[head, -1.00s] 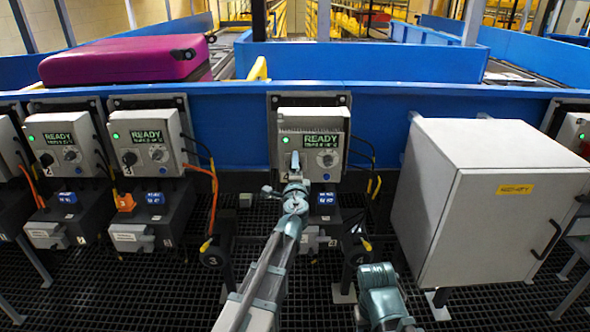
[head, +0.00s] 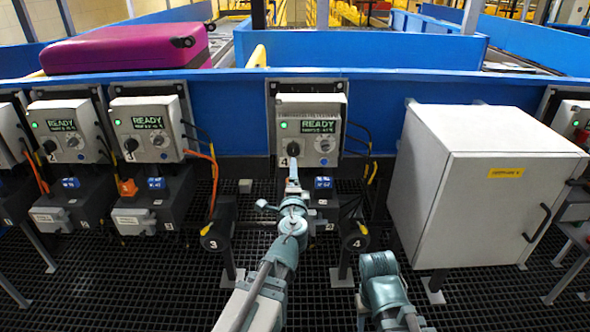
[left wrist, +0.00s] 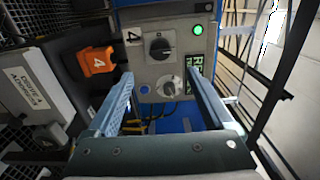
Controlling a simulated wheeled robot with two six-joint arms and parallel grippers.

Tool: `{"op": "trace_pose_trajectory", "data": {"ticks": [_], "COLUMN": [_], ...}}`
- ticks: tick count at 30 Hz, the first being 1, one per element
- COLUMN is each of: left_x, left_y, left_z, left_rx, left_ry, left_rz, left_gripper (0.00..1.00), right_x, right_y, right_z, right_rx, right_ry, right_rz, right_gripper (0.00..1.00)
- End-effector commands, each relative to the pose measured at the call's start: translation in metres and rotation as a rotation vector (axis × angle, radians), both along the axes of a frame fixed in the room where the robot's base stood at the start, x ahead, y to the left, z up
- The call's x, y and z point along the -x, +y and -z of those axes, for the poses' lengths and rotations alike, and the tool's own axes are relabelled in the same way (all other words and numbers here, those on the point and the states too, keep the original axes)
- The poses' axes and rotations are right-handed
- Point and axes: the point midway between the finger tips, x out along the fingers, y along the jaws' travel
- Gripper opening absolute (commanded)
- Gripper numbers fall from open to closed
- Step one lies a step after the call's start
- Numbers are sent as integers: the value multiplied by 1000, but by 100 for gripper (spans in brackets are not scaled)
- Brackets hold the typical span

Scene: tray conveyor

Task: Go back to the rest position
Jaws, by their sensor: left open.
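My left gripper (head: 293,172) is in front of the lower edge of control box 4 (head: 308,106), just below its black knob (head: 293,149). In the left wrist view my left gripper (left wrist: 160,76) is open, with nothing between its fingers. The box's black knob (left wrist: 159,46), grey dial (left wrist: 168,85) and lit green lamp (left wrist: 197,29) show beyond the fingertips, apart from them. The box's screen (head: 318,126) reads READY. Part of my right arm (head: 385,290) shows at the bottom, but its gripper is out of view.
More control boxes (head: 149,129) stand at the left, with cables and plugs below them. A grey cabinet (head: 475,185) stands close at the right. A magenta suitcase (head: 125,50) lies on the conveyor behind the blue rail (head: 225,102). Dark grating floor is below.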

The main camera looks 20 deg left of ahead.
Motion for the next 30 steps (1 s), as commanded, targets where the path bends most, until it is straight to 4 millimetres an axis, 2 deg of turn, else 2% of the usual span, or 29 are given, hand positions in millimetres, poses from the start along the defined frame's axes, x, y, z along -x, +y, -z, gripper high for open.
{"op": "trace_pose_trajectory", "data": {"ticks": [3, 11, 14, 17, 19, 23, 26, 30], "left_x": [7, 6, 8, 14, 23, 49, 74, 121], "left_y": [-1, 0, 1, 5, 8, 6, -7, -41], "left_z": [0, 0, -8, -23, -32, -34, -28, -20], "left_rx": [0, 1, 32, 129, 238, 463, 621, 809], "left_ry": [0, 0, 2, 15, 41, 143, 262, 480], "left_rz": [-1, -2, -22, -86, -161, -319, -436, -585], "left_gripper": [86, 86, 86, 86, 86, 86, 86, 86], "right_x": [0, 0, 0, 0, 0, 0, 0, 0], "right_y": [0, 0, 0, 0, 0, 0, 0, 0], "right_z": [0, 0, -10, -35, -59, -104, -136, -180], "right_rx": [0, 0, 0, 0, 0, 0, 0, 0], "right_ry": [0, 0, 0, 0, 0, 0, 0, 0], "right_rz": [0, 0, 0, 0, 0, 0, 0, 1], "right_gripper": [52, 52, 52, 52, 52, 52, 52, 52]}}
